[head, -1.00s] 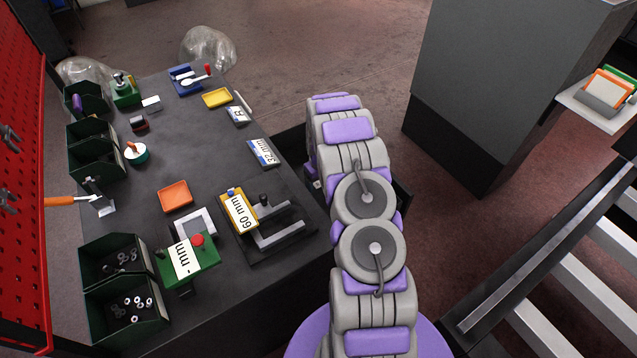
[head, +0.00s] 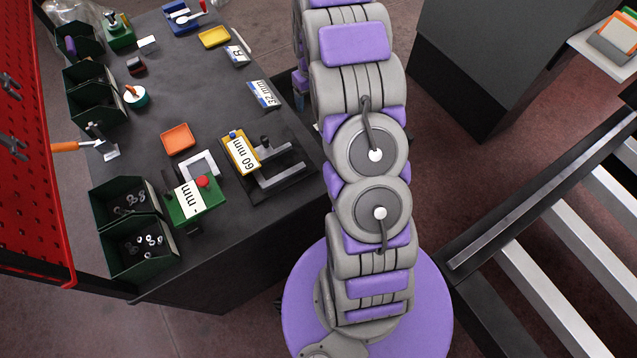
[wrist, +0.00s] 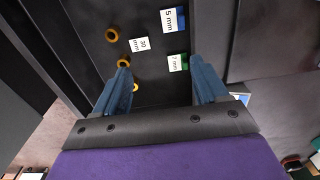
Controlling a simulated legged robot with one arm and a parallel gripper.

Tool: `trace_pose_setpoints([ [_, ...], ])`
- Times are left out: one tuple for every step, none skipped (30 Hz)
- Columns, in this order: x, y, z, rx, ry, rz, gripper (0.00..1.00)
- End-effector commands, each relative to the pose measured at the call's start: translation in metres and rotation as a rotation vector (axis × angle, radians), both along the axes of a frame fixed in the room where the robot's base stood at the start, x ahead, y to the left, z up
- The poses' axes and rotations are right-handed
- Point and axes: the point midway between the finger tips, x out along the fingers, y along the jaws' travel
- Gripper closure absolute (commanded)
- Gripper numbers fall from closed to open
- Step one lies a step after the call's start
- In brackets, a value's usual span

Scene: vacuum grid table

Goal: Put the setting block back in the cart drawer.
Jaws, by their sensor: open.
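In the wrist view my gripper (wrist: 160,70) is open, with nothing between its two blue-grey fingers. Beneath it is the dark inside of a drawer (wrist: 92,30). A label reading 5 mm with a blue part (wrist: 174,19), a label reading 7 mm with a green part (wrist: 179,63) and a white 30 mm label (wrist: 139,45) lie in it. In the head view a yellow 60 mm block (head: 240,152) sits at a dark fixture with grey bars (head: 280,172) on the table. A blue-edged 32 mm block (head: 264,94) lies beyond it. I cannot tell which is the setting block.
Several yellow rings (wrist: 112,34) lie in the drawer. The dark table (head: 185,95) also holds green bins (head: 137,246), a green - mm piece (head: 193,200) and an orange tray (head: 178,139). A tall dark cabinet (head: 480,60) stands right. My arm covers most of the drawer in the head view.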

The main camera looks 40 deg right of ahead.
Motion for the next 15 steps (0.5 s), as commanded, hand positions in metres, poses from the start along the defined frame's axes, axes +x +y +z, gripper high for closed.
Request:
trace_pose_setpoints([
  [-0.007, 0.015, 0.021, -0.001, 0.002, 0.005, 0.27],
  [-0.011, 0.024, 0.030, 0.000, 0.006, 0.007, 0.27],
  [-0.017, 0.034, 0.044, -0.001, 0.008, 0.008, 0.27],
  [-0.022, 0.042, 0.052, 0.001, 0.013, 0.008, 0.27],
  [-0.028, 0.050, 0.060, 0.003, 0.019, 0.010, 0.27],
  [-0.036, 0.060, 0.073, 0.003, 0.023, 0.011, 0.27],
  [-0.042, 0.067, 0.080, 0.004, 0.028, 0.013, 0.27],
  [-0.049, 0.075, 0.089, 0.005, 0.032, 0.014, 0.27],
  [-0.059, 0.084, 0.099, 0.007, 0.038, 0.015, 0.27],
  [-0.066, 0.092, 0.106, 0.008, 0.044, 0.016, 0.27],
  [-0.073, 0.099, 0.114, 0.008, 0.045, 0.017, 0.27],
  [-0.082, 0.108, 0.124, 0.007, 0.048, 0.018, 0.27],
  [-0.091, 0.115, 0.130, 0.009, 0.054, 0.019, 0.27],
  [-0.099, 0.122, 0.137, 0.009, 0.058, 0.021, 0.27],
  [-0.111, 0.131, 0.144, 0.010, 0.066, 0.022, 0.27],
])
